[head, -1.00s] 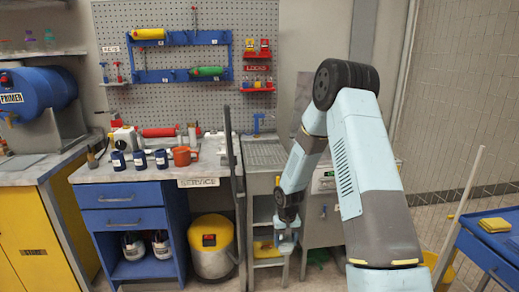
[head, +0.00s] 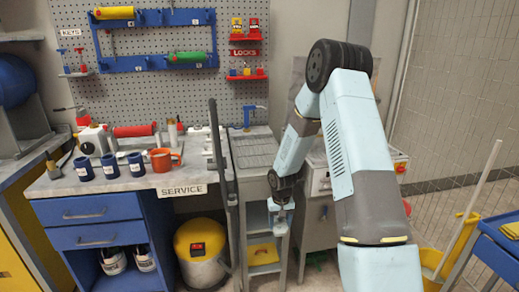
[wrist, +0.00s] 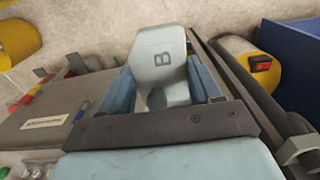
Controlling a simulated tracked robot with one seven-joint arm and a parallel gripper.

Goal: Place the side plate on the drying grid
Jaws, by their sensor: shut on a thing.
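The side plate (wrist: 160,62) is a pale grey part marked with a dark letter B and has a rounded notch at its lower edge. In the wrist view it sits between the blue fingers of my gripper (wrist: 165,88), which is shut on it. In the head view my gripper (head: 281,212) points down in front of the grey sink unit, below its top, and the plate there is small and partly hidden. The drying grid (head: 254,152) looks to be the grey ribbed surface by the blue tap. It is bare, above and behind my gripper.
A dark upright post (head: 216,160) stands left of the grid. The service bench (head: 130,182) holds blue cups and an orange mug (head: 162,159). A yellow-topped bin (head: 201,250) stands below. A grey machine (head: 318,176) is right of the grid, partly behind my arm.

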